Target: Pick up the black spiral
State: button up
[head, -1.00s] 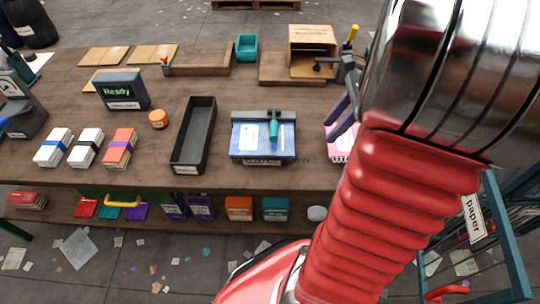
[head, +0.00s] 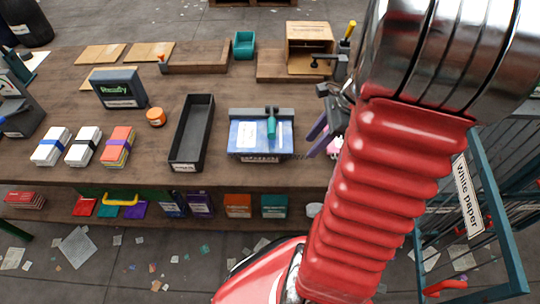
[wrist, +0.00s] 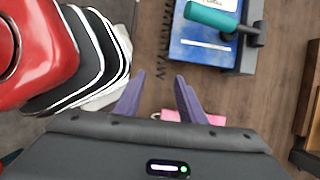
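The black spiral (wrist: 166,40) shows in the wrist view as a thin dark coil lying on the brown table, along the edge of a blue book or pad (wrist: 204,40). My gripper (wrist: 158,80) has two purple fingers, spread apart with nothing between their tips. The spiral's near end lies just beyond the tips, roughly in line with the gap. In the head view my gripper (head: 312,140) is over the table, right of the blue pad (head: 262,138). The spiral is too small to make out clearly there.
A pink item (wrist: 190,117) lies beneath my fingers. A long black tray (head: 191,135) and banded paper stacks (head: 117,146) stand to the left. A wooden box (head: 309,45) is at the back.

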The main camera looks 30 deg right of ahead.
aim_at(303, 155)
jog(key=shift+x, duration=2.6)
jog(key=shift+c, duration=0.5)
grip_shut()
